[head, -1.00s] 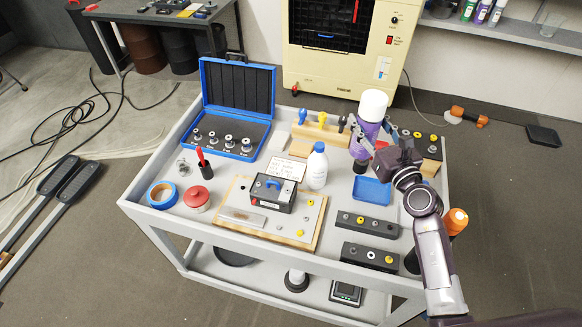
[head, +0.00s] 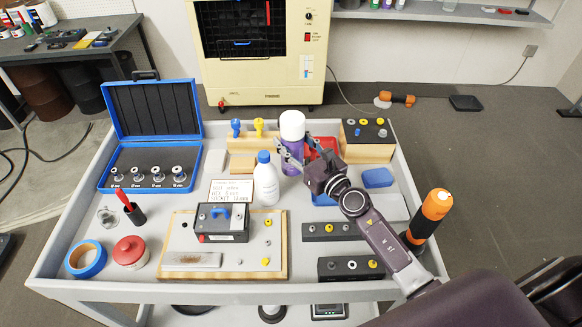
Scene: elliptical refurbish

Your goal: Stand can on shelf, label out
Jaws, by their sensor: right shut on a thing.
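The can is a purple spray can (head: 292,158) with a white cap (head: 292,124). It is upright over the back middle of the grey cart, behind the white bottle. My right gripper (head: 296,152) is shut on the can's side from the right. I cannot tell whether the can's base touches the cart top, because the bottle and gripper cover part of it. Its label side cannot be made out. A grey wall shelf (head: 450,15) at the top right holds several bottles, cut off by the picture's top edge. My left gripper is not in view.
A cream machine (head: 262,95) stands behind. Floor right of the cart is mostly clear.

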